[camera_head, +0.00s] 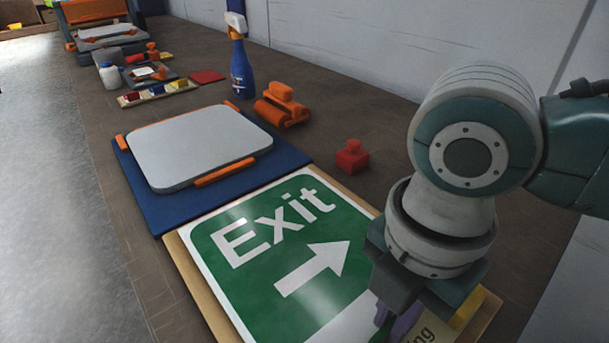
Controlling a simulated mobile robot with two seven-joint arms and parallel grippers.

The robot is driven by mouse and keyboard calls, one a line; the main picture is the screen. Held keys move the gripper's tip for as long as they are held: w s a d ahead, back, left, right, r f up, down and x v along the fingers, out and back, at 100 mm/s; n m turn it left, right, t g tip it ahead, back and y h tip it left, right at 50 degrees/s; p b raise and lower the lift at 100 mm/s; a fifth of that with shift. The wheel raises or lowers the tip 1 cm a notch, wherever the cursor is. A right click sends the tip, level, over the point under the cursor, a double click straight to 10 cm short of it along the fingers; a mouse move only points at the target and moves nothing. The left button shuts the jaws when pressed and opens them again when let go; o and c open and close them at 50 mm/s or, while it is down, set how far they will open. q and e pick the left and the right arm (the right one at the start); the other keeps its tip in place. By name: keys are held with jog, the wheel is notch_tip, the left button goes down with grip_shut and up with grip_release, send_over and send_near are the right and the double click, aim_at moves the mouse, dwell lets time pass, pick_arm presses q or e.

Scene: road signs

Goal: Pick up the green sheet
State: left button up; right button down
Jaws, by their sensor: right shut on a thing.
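A large green Exit sign (258,292) with white letters and a white arrow lies flat on a wooden-edged board (197,293) at the near end of the bench. My right gripper (390,322) points down over the sign's near right corner. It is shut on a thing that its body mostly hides. A small dark green strip and a purple piece (405,323) show at its fingertips, and I cannot tell whether the green strip is a loose sheet. My left gripper is not in view.
A yellow piece (467,308) and a label ending in "ing" (425,334) lie beside my gripper. A red block (352,156), an orange roller (283,106), a blue spray bottle (241,70) and a grey panel (197,143) on a blue mat (160,206) stand farther back.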

notch_tip(320, 180, up, 24)
jog(key=p, duration=0.8)
jog(key=shift+f, duration=0.25)
dwell(0.5)
dwell(0.5)
